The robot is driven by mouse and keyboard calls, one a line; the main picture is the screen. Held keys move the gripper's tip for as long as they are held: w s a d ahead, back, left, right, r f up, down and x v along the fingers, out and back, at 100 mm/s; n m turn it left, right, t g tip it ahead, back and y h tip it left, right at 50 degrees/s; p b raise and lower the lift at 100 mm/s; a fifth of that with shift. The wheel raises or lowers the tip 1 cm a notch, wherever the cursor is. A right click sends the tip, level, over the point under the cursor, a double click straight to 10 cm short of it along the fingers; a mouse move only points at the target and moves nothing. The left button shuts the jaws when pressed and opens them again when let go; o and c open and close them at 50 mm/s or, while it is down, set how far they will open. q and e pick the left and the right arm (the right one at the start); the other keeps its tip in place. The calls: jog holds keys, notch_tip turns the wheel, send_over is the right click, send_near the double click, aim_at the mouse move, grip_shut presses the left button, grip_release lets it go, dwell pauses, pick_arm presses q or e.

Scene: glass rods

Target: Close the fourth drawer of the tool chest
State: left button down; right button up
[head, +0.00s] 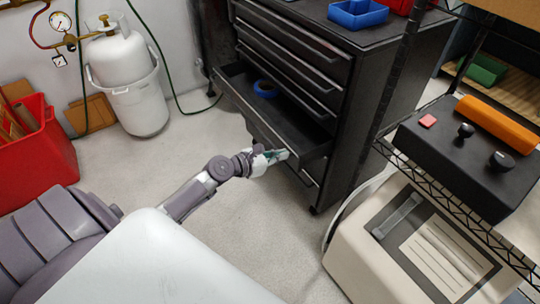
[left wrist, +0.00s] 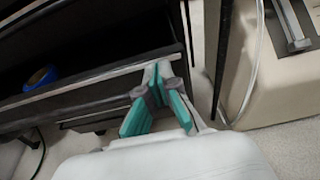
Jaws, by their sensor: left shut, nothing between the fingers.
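The dark tool chest (head: 365,85) stands at the top centre of the head view. One drawer (head: 288,115) is pulled out below several shut drawers, and its inside shows dark with a blue ring-shaped item (head: 266,88) in it. My left gripper (head: 280,155) is at the right end of the drawer's front, with its teal-padded fingers together and empty. In the left wrist view, the gripper (left wrist: 160,72) points at the front edge of the drawer (left wrist: 90,82); whether it touches cannot be told. My right gripper is in neither view.
A wire shelf (head: 450,165) with a black box stands right of the chest, above a beige machine (head: 365,255). A white gas cylinder (head: 125,70) and red bin (head: 40,155) are at the left. Grey floor is clear before the drawer.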

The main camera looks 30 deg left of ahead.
pick_arm(q)
jog(key=shift+x, duration=1.05)
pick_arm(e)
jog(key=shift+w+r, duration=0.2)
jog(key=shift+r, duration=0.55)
pick_arm(q)
jog(key=shift+w, duration=0.35)
jog(key=w, duration=0.2)
jog(key=w+d, duration=0.2)
jog(key=w, duration=0.1)
jog(key=shift+w+d+r, duration=0.1)
jog(key=shift+w+d, duration=0.15)
jog(key=shift+w, duration=0.05)
jog(key=w+d, duration=0.1)
jog(key=w, duration=0.3)
jog(key=w+d, duration=0.1)
jog(key=w, duration=0.1)
jog(key=shift+w+d+b, duration=0.25)
jog(key=shift+d+b, duration=0.05)
jog(key=shift+d, duration=0.05)
jog(key=shift+r, duration=0.1)
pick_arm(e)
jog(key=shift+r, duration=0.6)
pick_arm(q)
jog(key=shift+w, duration=0.1)
jog(key=shift+r, duration=0.1)
